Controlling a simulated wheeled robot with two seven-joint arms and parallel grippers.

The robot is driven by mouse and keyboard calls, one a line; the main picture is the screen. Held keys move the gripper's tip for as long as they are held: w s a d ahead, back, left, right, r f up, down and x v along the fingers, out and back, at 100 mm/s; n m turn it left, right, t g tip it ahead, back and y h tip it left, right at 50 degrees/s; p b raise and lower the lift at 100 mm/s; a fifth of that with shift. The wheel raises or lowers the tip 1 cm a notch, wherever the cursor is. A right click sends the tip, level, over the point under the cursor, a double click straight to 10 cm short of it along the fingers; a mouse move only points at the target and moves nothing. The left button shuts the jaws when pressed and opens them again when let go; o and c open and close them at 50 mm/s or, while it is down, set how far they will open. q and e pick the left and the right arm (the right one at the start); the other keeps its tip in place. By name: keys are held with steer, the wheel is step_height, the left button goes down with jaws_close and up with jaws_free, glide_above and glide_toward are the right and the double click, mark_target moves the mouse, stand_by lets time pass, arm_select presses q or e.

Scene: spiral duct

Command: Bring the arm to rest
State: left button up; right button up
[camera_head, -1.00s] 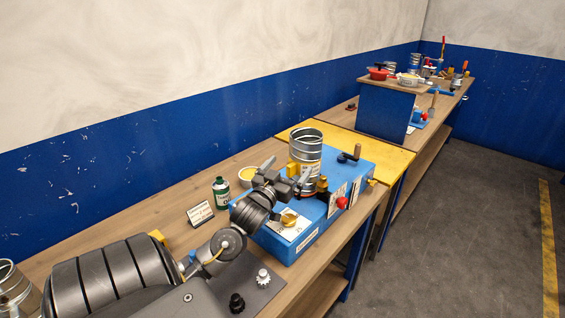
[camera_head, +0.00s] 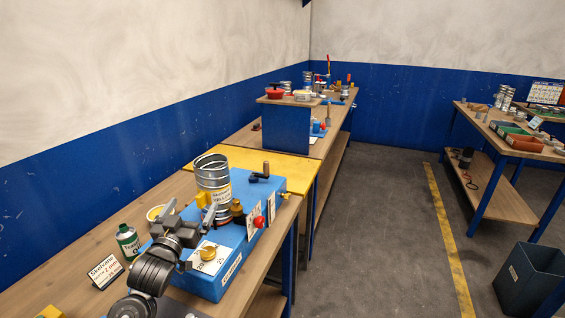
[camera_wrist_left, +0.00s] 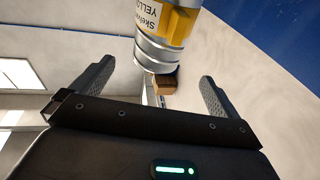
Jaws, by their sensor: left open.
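The duct piece stands upright on the blue machine (camera_head: 236,250). In the left wrist view the open fingers (camera_wrist_left: 158,86) have the duct piece (camera_wrist_left: 160,50) beyond and between them, with nothing gripped. Whether a fingertip touches it I cannot tell. My right gripper does not show.
A green bottle (camera_head: 127,240), a small sign (camera_head: 105,271) and a yellow-topped tub (camera_head: 157,213) stand left of the machine. A red knob (camera_head: 259,221) and a yellow knob (camera_head: 208,254) stick out of it. A dark bin (camera_head: 528,280) stands on the floor at right.

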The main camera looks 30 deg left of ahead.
mark_target(205, 183)
arm_select(q)
steer(key=p+x, duration=0.4)
steer(key=x, duration=0.6)
steer(key=shift+w+a, duration=0.1)
steer(key=shift+w, duration=0.2)
steer(key=shift+w+r, duration=0.1)
steer(key=shift+r, duration=0.2)
